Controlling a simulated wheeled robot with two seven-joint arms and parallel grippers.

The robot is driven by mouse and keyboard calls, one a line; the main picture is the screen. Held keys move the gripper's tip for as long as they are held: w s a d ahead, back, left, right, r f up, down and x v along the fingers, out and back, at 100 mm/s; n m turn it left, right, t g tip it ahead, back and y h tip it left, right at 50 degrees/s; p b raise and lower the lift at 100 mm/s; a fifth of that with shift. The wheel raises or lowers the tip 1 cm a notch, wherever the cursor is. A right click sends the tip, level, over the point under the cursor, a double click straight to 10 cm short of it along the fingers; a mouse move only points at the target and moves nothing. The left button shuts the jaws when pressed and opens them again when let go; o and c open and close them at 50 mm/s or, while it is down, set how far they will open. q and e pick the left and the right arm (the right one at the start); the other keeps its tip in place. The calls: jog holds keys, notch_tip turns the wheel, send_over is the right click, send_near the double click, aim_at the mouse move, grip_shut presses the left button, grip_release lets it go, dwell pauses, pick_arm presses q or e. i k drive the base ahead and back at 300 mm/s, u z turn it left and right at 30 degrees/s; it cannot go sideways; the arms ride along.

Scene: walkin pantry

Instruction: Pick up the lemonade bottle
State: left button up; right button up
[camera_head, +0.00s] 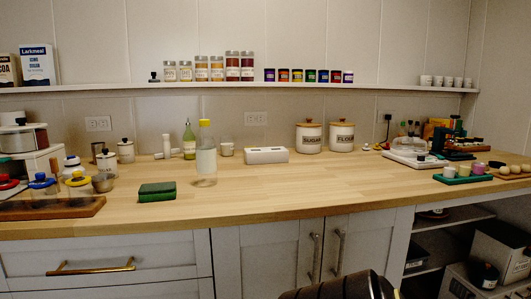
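A clear bottle with a yellow cap (205,160) stands upright on the wooden counter, left of the middle and toward the front. Its label is not readable; it looks most like the lemonade bottle. A slimmer green bottle (189,140) stands behind it to the left. Neither of my grippers shows in the head view, and nothing touches the clear bottle.
A green sponge (157,192) lies left of the bottle, and a white box (265,155) sits to its right. Sugar (309,138) and flour (342,137) canisters stand farther back. The counter's front middle (300,185) is clear. A dark rounded shape (345,287) rises at the bottom edge.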

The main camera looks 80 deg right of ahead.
aim_at(207, 160)
jog(key=z, duration=2.1)
jog(key=k, duration=0.65)
jog(key=u, duration=0.8)
jog(key=i, duration=1.4)
jog(key=z, duration=0.4)
